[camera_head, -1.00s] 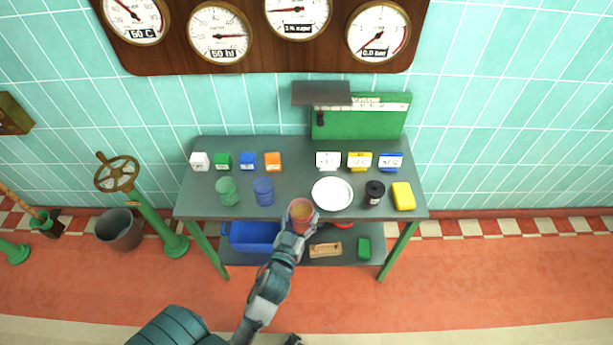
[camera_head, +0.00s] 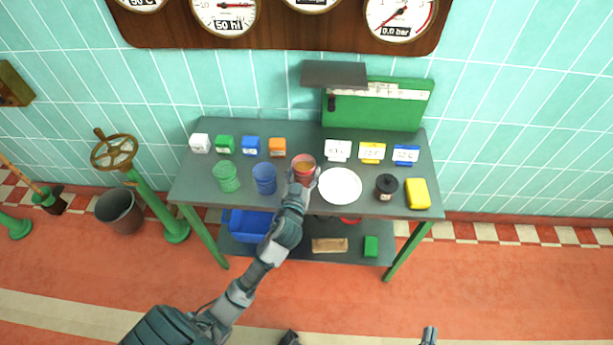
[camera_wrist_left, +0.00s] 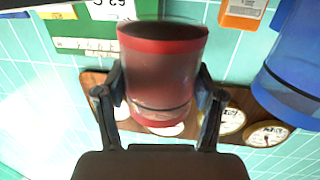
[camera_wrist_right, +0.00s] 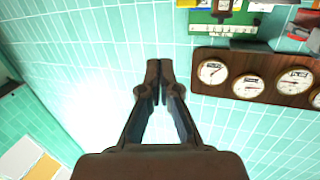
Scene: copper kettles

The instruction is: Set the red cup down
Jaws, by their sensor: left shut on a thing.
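The red cup (camera_head: 304,165) is upright over the grey table (camera_head: 210,190), between the blue cup (camera_head: 264,179) and the white plate (camera_head: 340,186). My left gripper (camera_head: 303,177) is shut around the cup from the front. In the left wrist view the red cup (camera_wrist_left: 160,75) sits between the two fingers of my left gripper (camera_wrist_left: 160,92). The hand hides part of the cup in the head view, and I cannot tell whether its base touches the tabletop. My right gripper (camera_wrist_right: 159,68) is empty, with its fingertips together, away from the table.
A green cup (camera_head: 227,177) stands left of the blue cup. A black jar (camera_head: 386,188) and a yellow block (camera_head: 417,193) stand right of the plate. Small labelled boxes line the back, before a green box (camera_head: 380,105). Clear tabletop lies behind the red cup.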

